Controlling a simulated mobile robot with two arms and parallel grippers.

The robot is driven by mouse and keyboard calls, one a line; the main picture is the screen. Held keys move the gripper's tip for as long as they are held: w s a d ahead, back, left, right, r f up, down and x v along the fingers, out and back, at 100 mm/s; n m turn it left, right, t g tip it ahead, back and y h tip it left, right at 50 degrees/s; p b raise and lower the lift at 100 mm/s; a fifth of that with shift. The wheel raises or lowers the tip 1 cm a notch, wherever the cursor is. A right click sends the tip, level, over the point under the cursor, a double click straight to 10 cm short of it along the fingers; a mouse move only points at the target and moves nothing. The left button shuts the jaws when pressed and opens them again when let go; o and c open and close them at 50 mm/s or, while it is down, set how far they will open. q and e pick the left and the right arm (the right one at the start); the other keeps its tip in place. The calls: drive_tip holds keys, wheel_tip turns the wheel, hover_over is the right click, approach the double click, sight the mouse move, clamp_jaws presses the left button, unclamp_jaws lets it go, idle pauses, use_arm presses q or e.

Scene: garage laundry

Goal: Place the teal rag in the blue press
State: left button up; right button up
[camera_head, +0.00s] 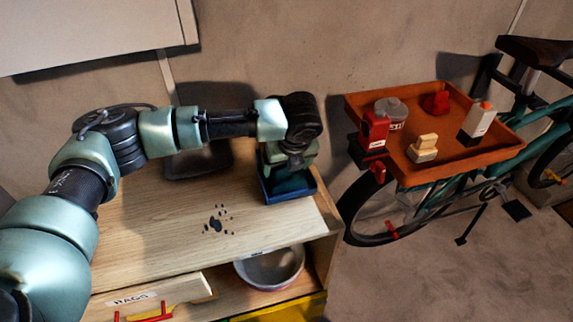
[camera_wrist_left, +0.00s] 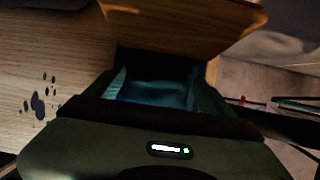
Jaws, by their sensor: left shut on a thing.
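The blue press (camera_head: 314,187) stands at the right end of the wooden workbench top. My left gripper (camera_head: 288,166) points down into its open top from above. The gripper is shut on the teal rag, which shows as teal cloth between its fingers in the left wrist view (camera_wrist_left: 155,88). In the head view the gripper and shadow hide most of the rag. I cannot tell whether the rag touches the press floor. My right gripper is not in view.
Dark spots (camera_head: 216,222) mark the workbench top (camera_head: 150,225). Below are an open drawer labelled RAGS (camera_head: 140,300) and a bowl (camera_head: 270,268). To the right, an orange tray (camera_head: 455,160) with several small items sits on a bicycle (camera_head: 520,140). A dark tray (camera_head: 195,165) lies behind my arm.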

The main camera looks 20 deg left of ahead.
use_arm(q)
drive_tip(key=o, duration=1.3)
drive_tip(key=v, duration=1.2)
drive_tip(key=shift+r, duration=0.15)
